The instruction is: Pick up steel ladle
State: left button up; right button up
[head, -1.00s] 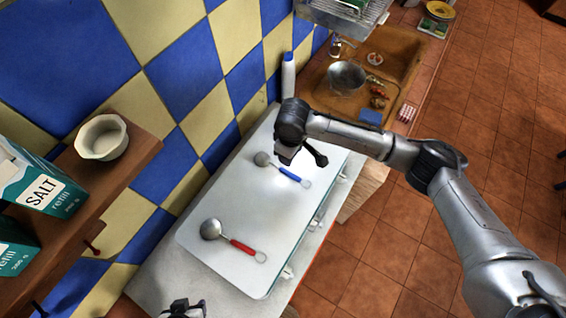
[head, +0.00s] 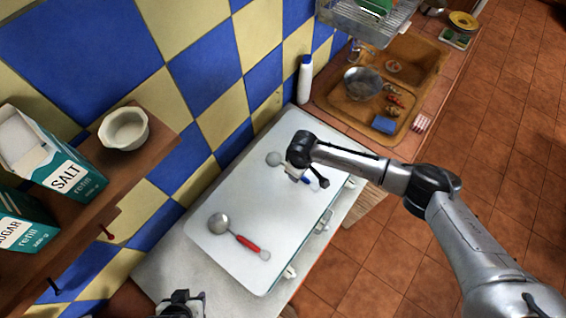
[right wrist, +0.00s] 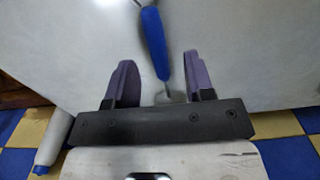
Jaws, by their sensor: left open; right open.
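A steel ladle with a blue handle (head: 273,159) lies on the white board (head: 240,198), toward its far end. A second steel ladle with a red handle (head: 218,223) lies nearer on the same board. My right gripper (head: 308,181) is open over the blue-handled ladle and partly hides its handle. In the right wrist view the blue handle (right wrist: 154,40) runs between the two spread fingers of the right gripper (right wrist: 160,82), and neither finger visibly touches it. My left gripper (head: 183,299) is open at the bottom edge, away from both ladles.
A white bottle (head: 305,80) stands by the tiled wall beyond the board. A sink (head: 411,60) with a strainer bowl (head: 362,82) lies farther back. A wooden shelf (head: 150,145) at left holds a white bowl (head: 124,128) and a salt carton (head: 65,175).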

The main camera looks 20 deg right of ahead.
jog(key=shift+f, duration=1)
jog(key=shift+c, duration=0.3)
grip_shut()
